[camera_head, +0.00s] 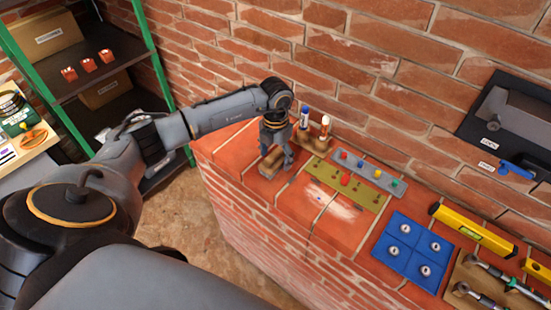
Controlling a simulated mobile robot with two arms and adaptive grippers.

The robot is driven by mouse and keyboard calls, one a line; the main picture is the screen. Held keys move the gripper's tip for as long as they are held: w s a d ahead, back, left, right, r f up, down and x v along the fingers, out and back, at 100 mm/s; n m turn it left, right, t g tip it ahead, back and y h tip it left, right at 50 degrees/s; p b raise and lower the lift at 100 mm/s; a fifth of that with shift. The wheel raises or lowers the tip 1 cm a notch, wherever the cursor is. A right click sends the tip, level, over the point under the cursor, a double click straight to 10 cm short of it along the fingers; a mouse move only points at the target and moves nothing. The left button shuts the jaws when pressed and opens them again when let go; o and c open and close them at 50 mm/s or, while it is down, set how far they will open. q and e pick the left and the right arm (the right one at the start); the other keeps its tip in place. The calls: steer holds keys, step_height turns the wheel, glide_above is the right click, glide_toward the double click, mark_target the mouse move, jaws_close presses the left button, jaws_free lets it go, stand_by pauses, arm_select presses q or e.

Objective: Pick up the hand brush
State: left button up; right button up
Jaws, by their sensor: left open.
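The hand brush appears to be the small brown wooden block (269,164) on the brick ledge (235,160), near its left end. My left gripper (279,152) points down right at it, and its fingers overlap the block in the picture. It is open. I cannot tell whether the fingers touch the block or stand around it. The gripper hides part of it. My right gripper is not in view.
A wooden holder with markers (314,140) stands close to the right of my left gripper. A green strip (343,186), a grey strip with coloured knobs (367,172), a blue mat (411,248) and a yellow level (473,230) lie farther right. The brick wall (330,60) rises behind.

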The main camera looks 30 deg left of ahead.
mark_target(276, 151)
arm_select(q)
steer(key=c, duration=1.3)
steer(key=shift+r, duration=0.15)
steer(key=shift+r, duration=0.3)
step_height(276, 151, up, 2)
steer(key=shift+w+r+b, duration=0.1)
steer(key=shift+b, duration=0.4)
steer(key=s+r+b, duration=0.1)
steer(key=s+r, duration=0.1)
steer(key=s+d+r+b, duration=0.1)
steer(key=s+r, duration=0.1)
steer(key=shift+s+r, duration=0.1)
steer(key=shift+r, duration=0.3)
steer(key=s+d+r+b, duration=0.2)
steer(key=s+r, duration=0.3)
steer(key=s, duration=0.4)
steer(key=shift+s+d+b, duration=0.3)
steer(key=shift+b, duration=0.25)
steer(key=shift+r, duration=0.1)
